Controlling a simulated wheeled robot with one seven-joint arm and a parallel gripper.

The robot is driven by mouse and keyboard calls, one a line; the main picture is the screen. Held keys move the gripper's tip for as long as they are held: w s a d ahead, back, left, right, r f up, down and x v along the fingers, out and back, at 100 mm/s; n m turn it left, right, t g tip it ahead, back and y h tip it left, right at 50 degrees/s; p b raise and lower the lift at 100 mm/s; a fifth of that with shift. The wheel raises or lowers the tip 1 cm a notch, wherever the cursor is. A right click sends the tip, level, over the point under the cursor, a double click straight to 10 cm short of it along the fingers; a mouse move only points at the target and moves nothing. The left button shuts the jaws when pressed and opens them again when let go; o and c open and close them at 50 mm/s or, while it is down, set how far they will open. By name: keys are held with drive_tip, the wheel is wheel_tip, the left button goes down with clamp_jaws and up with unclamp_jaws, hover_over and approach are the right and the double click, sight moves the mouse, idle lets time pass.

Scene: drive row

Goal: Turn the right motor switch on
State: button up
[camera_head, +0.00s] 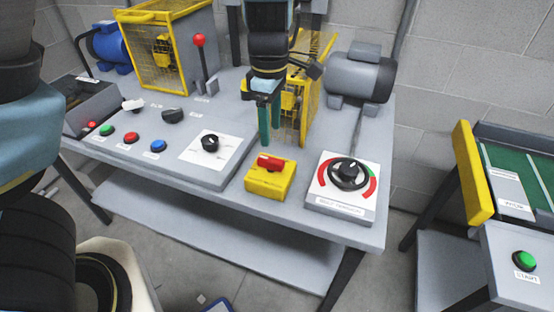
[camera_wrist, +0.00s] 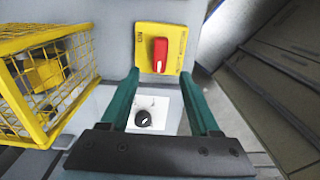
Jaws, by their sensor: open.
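My gripper (camera_head: 268,140) points down above the table, behind and above the yellow switch box. It is open, with nothing between its green fingers; they also show in the wrist view (camera_wrist: 159,77). The yellow box (camera_head: 269,184) carries a red handle (camera_head: 270,162), lying roughly left to right. In the wrist view the red handle (camera_wrist: 160,54) stands beyond the fingertips, apart from them. A black knob (camera_head: 210,142) on a white plate is to the left; it shows between the fingers (camera_wrist: 143,118). Labels are too small to tell which control is named for the right motor.
A dial (camera_head: 348,174) with red and green marks stands right of the yellow box. A grey motor (camera_head: 360,78) and yellow cages (camera_head: 165,50) stand behind. A red-topped lever (camera_head: 199,40), buttons (camera_head: 131,138) and small switches (camera_head: 172,115) are further left.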

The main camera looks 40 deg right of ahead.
sight(271, 159)
wheel_tip(271, 159, down, 9)
drive_tip(key=shift+f, duration=0.2)
idle(0.3)
clamp_jaws()
idle(0.4)
